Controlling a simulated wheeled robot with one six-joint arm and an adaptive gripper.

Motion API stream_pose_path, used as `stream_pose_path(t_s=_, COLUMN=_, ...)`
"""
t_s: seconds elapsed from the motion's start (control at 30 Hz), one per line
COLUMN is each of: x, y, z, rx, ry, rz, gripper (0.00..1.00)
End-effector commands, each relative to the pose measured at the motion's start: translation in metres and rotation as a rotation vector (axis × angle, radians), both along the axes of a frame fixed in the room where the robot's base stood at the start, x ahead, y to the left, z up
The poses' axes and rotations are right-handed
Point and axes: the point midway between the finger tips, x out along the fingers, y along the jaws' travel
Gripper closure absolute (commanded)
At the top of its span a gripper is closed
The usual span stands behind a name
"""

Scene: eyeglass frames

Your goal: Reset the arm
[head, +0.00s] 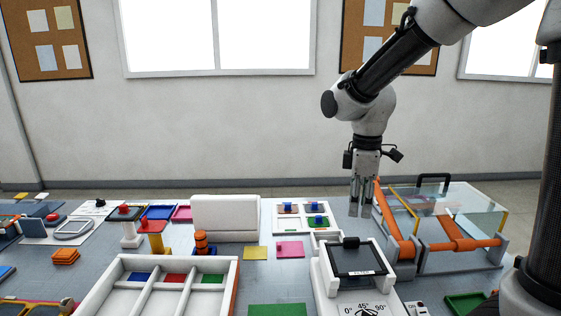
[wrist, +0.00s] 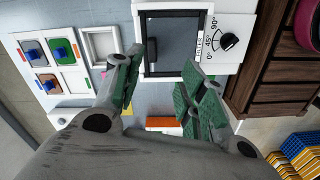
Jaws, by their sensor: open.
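My gripper (head: 362,205) hangs pointing down on the right side of the table in the head view. It is behind the white dial device and left of the orange-framed glass rig. In the wrist view my gripper (wrist: 160,95) has its two green-padded fingers apart, with nothing between them. The arm comes in from the upper right and bends down to the gripper. No eyeglass frame can be made out for certain in either view.
The white device with a dark screen (head: 357,258) and angle dial stands close in front of my gripper. The orange-framed glass rig (head: 462,243) stands to its right. A white divided tray (head: 232,290) is front left. A white board with colored pieces (head: 285,222) is left.

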Motion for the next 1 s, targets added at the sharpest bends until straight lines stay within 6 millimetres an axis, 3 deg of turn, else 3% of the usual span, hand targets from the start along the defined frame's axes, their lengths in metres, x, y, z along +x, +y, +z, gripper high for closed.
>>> stream_pose_path(t_s=0.13, x=-0.031, y=-0.017, z=0.003, rx=-0.008, ry=0.01, rz=-0.303, gripper=0.59)
stream_pose_path(t_s=0.5, x=-0.127, y=-0.101, z=0.051, rx=0.11, ry=-0.138, rz=-1.046, gripper=0.59)
stream_pose_path(t_s=0.7, x=-0.166, y=-0.131, z=0.069, rx=0.197, ry=-0.26, rz=-1.183, gripper=0.59)
stream_pose_path(t_s=1.0, x=-0.177, y=-0.146, z=0.084, rx=0.24, ry=-0.34, rz=-1.246, gripper=0.59)
